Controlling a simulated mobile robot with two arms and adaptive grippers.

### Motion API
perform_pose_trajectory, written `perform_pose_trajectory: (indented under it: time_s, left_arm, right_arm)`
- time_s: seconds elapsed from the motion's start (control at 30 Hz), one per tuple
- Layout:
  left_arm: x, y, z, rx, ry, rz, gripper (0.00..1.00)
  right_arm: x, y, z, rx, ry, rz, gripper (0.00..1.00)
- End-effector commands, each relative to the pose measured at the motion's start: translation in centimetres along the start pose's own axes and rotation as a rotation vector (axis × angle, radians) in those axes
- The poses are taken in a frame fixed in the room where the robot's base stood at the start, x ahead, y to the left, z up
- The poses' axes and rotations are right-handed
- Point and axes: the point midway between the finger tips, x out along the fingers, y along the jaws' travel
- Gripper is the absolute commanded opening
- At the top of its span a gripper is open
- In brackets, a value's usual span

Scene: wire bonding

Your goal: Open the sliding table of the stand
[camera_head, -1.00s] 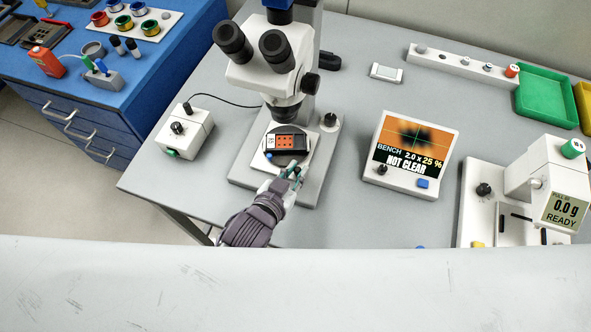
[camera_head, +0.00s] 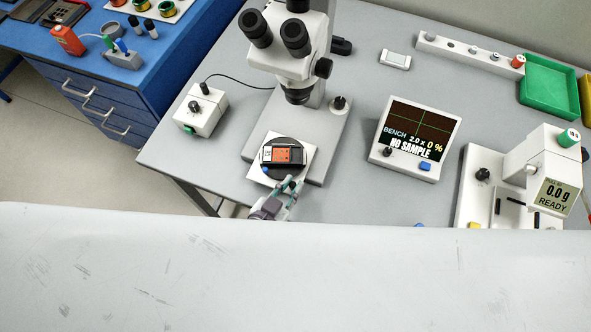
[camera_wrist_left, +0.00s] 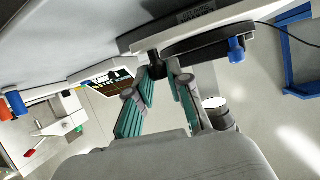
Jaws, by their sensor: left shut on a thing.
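The stand's sliding table (camera_head: 254,173) is a white plate carrying a dark round disc, and it sticks out past the front of the stand base (camera_head: 310,172), away from under the microscope head. A black and orange part (camera_head: 283,156) lies on the disc. My left gripper (camera_head: 290,184) is at the table's front edge. In the left wrist view, its green-padded fingers (camera_wrist_left: 157,74) are shut on a small dark knob (camera_wrist_left: 154,57) below the plate edge. A blue knob (camera_wrist_left: 236,50) is beside it. My right gripper is not in view.
The microscope (camera_head: 290,45) stands behind the table. A display (camera_head: 415,138) at right reads "NO SAMPLE" and 0 %. A white control box (camera_head: 201,110) is at left. A pale surface (camera_head: 290,270) fills the foreground and hides most of my left arm.

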Motion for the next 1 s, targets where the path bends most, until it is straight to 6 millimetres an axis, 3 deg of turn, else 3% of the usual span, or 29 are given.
perform_pose_trajectory:
  time_s: [0.13, 0.3, 0.33, 0.4, 0.77, 1.0]
  left_arm:
    - [-0.4, 0.1, 0.4, 0.002, -0.007, 0.001, 0.0]
    - [-0.3, 0.1, 0.4, 0.003, -0.006, 0.001, 0.0]
    - [-0.3, 0.1, 0.4, 0.003, -0.006, 0.001, 0.2]
    - [-0.3, 0.1, 0.4, 0.002, -0.005, 0.001, 0.29]
    - [-0.8, 0.1, 0.3, 0.001, -0.005, 0.001, 0.29]
    - [-4.9, 0.1, 0.5, 0.001, -0.01, 0.002, 0.29]
  right_arm:
    - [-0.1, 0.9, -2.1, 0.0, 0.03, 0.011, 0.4]
    - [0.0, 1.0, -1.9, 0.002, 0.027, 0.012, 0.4]
    - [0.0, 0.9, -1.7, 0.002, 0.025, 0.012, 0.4]
    - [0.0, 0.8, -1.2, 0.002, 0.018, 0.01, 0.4]
    - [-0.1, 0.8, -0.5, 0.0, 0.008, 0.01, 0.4]
    - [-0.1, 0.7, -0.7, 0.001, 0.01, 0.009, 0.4]
